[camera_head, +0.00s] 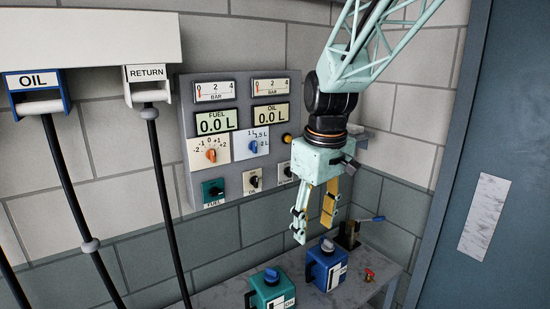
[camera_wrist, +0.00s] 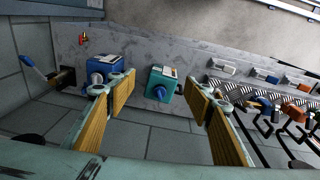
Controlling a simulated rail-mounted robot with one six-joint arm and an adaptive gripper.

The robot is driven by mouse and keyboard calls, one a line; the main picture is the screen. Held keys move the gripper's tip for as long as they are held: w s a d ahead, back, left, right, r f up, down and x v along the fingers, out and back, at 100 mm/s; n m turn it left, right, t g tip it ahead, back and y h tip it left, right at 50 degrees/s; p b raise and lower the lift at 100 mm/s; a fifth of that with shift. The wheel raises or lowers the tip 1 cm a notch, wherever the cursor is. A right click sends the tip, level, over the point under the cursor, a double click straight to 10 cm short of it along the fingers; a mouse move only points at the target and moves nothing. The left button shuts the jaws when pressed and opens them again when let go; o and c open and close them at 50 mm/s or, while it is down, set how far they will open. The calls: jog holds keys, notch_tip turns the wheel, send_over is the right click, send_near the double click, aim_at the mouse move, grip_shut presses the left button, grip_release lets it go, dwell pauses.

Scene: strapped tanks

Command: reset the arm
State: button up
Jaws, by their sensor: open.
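My gripper (camera_head: 316,220) hangs from my pale green arm in front of the wall panel, pointing down above the bench. It is open and empty; its yellow-padded fingers stand apart. In the wrist view the gripper (camera_wrist: 160,112) shows its two fingers apart, with a teal tank (camera_wrist: 162,85) seen between them and a blue tank (camera_wrist: 103,69) by the left finger. In the head view the blue tank (camera_head: 327,266) stands on the bench just below the fingers, and the teal tank (camera_head: 272,289) is to its left. Both appear apart from the gripper.
A control panel (camera_head: 238,130) with gauges and knobs is on the wall behind. OIL (camera_head: 40,95) and RETURN (camera_head: 147,88) hoses hang at left. A blue-handled lever (camera_head: 368,219) and a small red valve (camera_head: 369,273) are at right. A blue-grey door (camera_head: 485,170) stands far right.

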jog(key=s+d+r+m+t+b, duration=0.1)
jog(key=s+d+r+m+b, duration=0.2)
jog(key=s, duration=0.6)
jog(key=s+d+r+m, duration=0.1)
jog(key=s+d+r, duration=0.25)
jog(key=s, duration=0.55)
jog(key=s+d+f+m+b, duration=0.1)
jog(key=s+d+f, duration=0.1)
jog(key=s, duration=0.6)
jog(key=s+d+f+m+t+b, duration=0.1)
jog(key=s+d+f+m, duration=0.1)
jog(key=s, duration=0.7)
jog(key=shift+s+d+m+t+b, duration=0.25)
jog(key=shift+d+m+t+b, duration=0.05)
jog(key=shift+b, duration=0.1)
